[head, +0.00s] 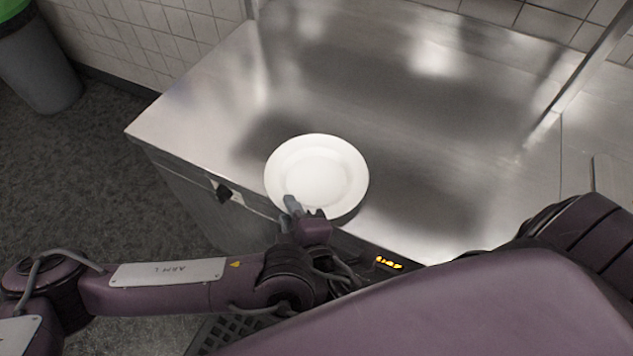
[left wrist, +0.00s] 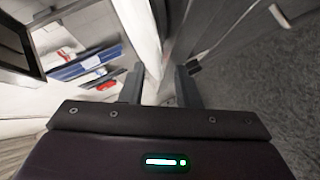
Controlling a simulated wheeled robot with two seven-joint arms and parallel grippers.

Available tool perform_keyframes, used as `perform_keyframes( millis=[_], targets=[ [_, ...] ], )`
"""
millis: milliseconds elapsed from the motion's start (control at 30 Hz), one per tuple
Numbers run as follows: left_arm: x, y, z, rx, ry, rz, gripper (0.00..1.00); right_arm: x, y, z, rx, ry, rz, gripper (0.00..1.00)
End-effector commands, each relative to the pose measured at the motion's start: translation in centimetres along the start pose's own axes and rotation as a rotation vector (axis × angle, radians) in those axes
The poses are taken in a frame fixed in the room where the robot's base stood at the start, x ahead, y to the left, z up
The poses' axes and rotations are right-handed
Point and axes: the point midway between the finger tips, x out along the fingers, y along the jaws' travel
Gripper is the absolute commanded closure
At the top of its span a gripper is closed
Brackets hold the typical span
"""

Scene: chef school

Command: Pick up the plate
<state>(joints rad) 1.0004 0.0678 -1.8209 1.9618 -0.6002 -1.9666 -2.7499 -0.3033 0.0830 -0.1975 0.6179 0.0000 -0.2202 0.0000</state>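My left gripper (head: 296,208) is at the plate's near-left rim, with a grey finger overlapping the rim in the picture. The head view does not show clearly whether it touches. In the left wrist view the two fingers of my left gripper (left wrist: 160,88) stand apart with a gap between them. A pale surface shows behind the gap; I cannot tell whether it is the plate. My right gripper is not in view.
The steel worktop (head: 420,130) is bare around the plate. Its front edge is close to my left arm. A grey bin with a green top (head: 38,70) stands on the dark floor at the upper left. A tiled wall is behind.

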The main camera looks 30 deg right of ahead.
Motion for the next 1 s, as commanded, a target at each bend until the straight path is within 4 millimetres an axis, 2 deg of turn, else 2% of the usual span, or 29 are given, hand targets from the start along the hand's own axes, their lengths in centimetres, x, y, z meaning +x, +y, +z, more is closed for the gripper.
perform_keyframes(
  millis=[267, 500, 1000],
  targets=[
    [0.4, 0.07, -0.03, 0.0, 0.0, 0.0, 0.71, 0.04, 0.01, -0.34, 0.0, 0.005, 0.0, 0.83],
    [0.38, 0.05, -0.02, 0.0, -0.001, 0.0, 1.0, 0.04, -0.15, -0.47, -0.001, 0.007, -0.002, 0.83],
    [0.24, 0.29, -0.09, -0.002, -0.001, -0.001, 1.0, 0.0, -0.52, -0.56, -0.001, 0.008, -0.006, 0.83]
  ],
)
